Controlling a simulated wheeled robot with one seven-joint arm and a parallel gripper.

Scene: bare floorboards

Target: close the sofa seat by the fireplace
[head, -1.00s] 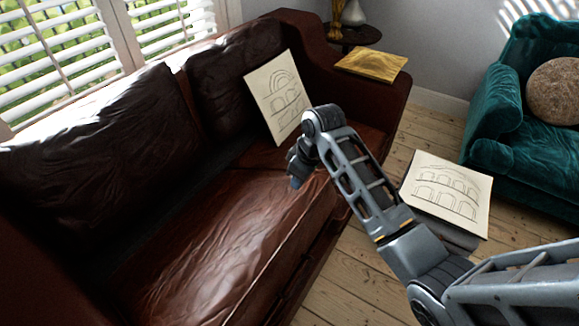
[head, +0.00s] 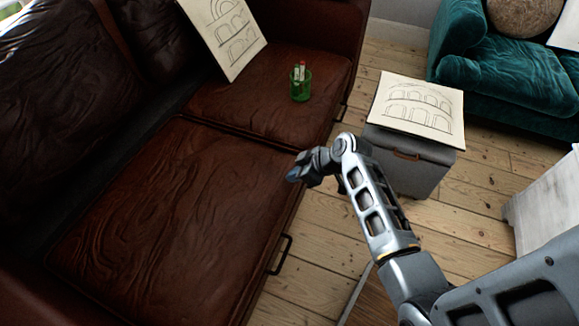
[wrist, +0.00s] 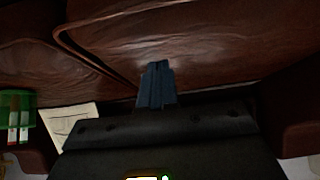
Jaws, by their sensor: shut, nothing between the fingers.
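The brown leather sofa has two seats in the head view. The near seat (head: 170,215) lies flat, about level with the far seat (head: 285,90), with a seam between them. A dark handle (head: 280,255) is on the near seat's front; another (head: 343,108) is on the far seat's front. My gripper (head: 293,174) is shut and empty, over the front edge of the near seat; whether it touches is unclear. In the wrist view its shut fingers (wrist: 157,82) point at brown leather (wrist: 190,45). I cannot make out a fireplace.
A green cup with pens (head: 301,82) and a leaning drawing (head: 225,35) are on the far seat. A grey box (head: 410,165) with a drawing on top (head: 418,103) stands on the floorboards. A teal armchair (head: 490,65) and a white piece (head: 550,205) are at the right.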

